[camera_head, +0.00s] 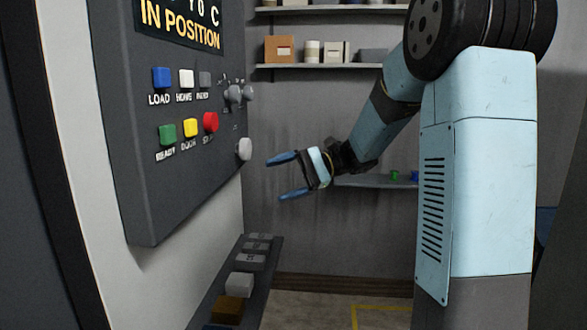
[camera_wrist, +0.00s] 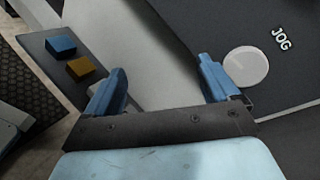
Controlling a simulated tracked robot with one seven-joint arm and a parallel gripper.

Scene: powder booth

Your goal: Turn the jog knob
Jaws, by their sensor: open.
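The jog knob is a round pale disc (camera_wrist: 246,67) beside the JOG label in the wrist view. In the head view a pale round knob (camera_head: 244,149) sits at the lower right of the dark control panel (camera_head: 150,205). My gripper (camera_head: 280,176) is open and empty, a short way to the right of that knob, its two blue fingers pointing at the panel. In the wrist view my gripper (camera_wrist: 160,85) has its right finger close to the knob, which lies outside the jaws; I cannot tell whether they touch.
The panel carries a row of blue, white and grey buttons over green, yellow and red (camera_head: 211,122) ones. More grey knobs (camera_head: 234,95) sit above the jog knob. A ledge with blocks (camera_head: 240,285) juts out below. Shelves (camera_head: 315,65) line the back wall.

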